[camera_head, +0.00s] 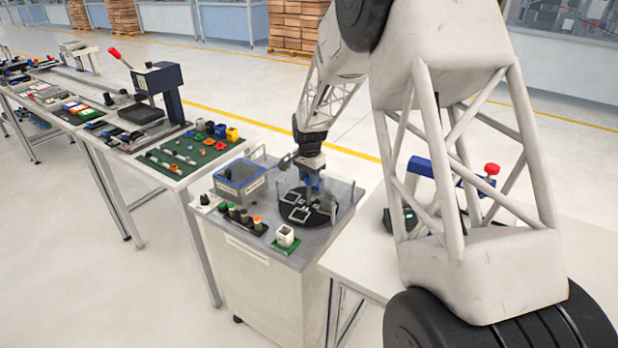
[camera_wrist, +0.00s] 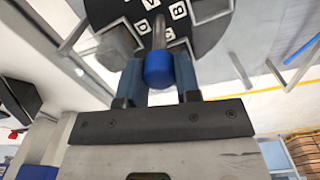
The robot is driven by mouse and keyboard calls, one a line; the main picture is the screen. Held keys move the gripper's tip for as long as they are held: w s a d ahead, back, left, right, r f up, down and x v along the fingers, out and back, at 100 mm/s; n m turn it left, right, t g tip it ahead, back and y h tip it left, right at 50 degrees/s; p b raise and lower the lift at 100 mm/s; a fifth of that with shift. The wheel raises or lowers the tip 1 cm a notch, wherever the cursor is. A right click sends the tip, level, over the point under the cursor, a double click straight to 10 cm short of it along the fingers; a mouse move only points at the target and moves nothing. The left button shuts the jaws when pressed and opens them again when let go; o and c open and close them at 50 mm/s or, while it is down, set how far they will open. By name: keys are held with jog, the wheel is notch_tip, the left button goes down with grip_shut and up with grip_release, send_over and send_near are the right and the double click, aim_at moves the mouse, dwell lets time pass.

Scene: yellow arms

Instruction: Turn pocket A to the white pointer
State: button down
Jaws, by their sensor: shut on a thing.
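A black round turntable (camera_head: 318,218) with light square pocket frames sits on the grey cabinet top. In the wrist view the turntable (camera_wrist: 103,12) carries white letter tiles; a B tile (camera_wrist: 178,10) is readable, the others are turned or partly cut off. I cannot pick out pocket A or the white pointer for certain. A blue-capped peg (camera_wrist: 158,72) with a grey shaft stands out from the turntable. My gripper (camera_wrist: 160,82) has its fingers on both sides of the blue cap, shut on it. In the head view my gripper (camera_head: 312,182) is low over the turntable.
A grey block (camera_wrist: 118,42) shows left of the peg. On the cabinet are a blue-grey box (camera_head: 240,178), several small capped posts (camera_head: 243,217) and a white cup on a green pad (camera_head: 285,238). Clear upright panels edge the turntable. A green mat (camera_head: 190,155) lies on the left table.

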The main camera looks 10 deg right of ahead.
jog(key=shift+r+m, duration=0.1)
jog(key=shift+m, duration=0.7)
jog(key=c, duration=0.8)
grip_release()
jog(key=shift+r, duration=3.85)
